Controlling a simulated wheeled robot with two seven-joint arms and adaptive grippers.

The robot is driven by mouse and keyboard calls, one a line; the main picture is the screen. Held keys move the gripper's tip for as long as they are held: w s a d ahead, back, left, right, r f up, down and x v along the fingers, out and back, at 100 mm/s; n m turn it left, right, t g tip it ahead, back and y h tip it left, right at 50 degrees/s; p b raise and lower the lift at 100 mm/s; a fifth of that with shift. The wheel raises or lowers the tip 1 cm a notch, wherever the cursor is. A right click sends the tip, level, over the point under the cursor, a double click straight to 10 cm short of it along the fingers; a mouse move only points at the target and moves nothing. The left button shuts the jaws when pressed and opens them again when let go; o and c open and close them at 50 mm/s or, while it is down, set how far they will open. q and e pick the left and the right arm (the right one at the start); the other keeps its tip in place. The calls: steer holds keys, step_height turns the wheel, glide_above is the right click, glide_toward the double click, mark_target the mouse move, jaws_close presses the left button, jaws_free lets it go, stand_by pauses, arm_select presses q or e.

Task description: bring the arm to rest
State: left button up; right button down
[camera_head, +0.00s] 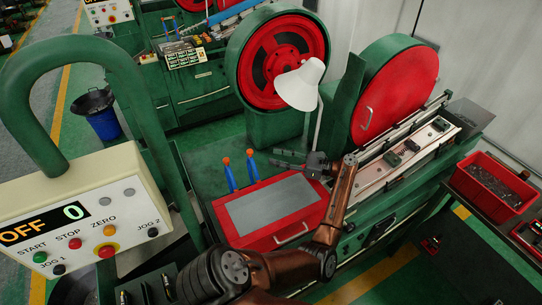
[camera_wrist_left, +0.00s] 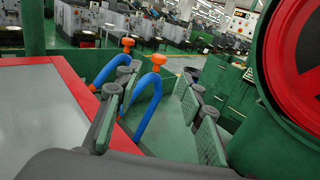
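My left arm (camera_head: 343,190) reaches in over the machine bed, bent, with its gripper (camera_head: 280,159) above the green surface behind the red toolbox. In the left wrist view the gripper's two padded fingers (camera_wrist_left: 158,100) stand wide apart with nothing held. Two blue curved hoses with orange tips (camera_head: 251,166) stand just left of the fingertips in the head view. In the wrist view the blue hoses (camera_wrist_left: 148,105) appear beyond and between the fingers; they look clear of them. My right gripper is not in view.
A red box with a grey top (camera_head: 275,205) lies under the arm. A control panel (camera_head: 85,215) is at left. A red bin (camera_head: 492,183) sits at right.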

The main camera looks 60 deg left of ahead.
mark_target(249, 150)
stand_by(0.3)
arm_select(q)
steer(key=x, duration=1.1)
steer(key=shift+s+a, duration=0.2)
steer(key=shift+a+t+p, duration=0.25)
steer(key=shift+t+p, duration=0.05)
steer(key=shift+p, duration=0.3)
steer(key=shift+s+m, duration=0.15)
steer(key=shift+m, duration=0.15)
steer(key=shift+y, duration=0.3)
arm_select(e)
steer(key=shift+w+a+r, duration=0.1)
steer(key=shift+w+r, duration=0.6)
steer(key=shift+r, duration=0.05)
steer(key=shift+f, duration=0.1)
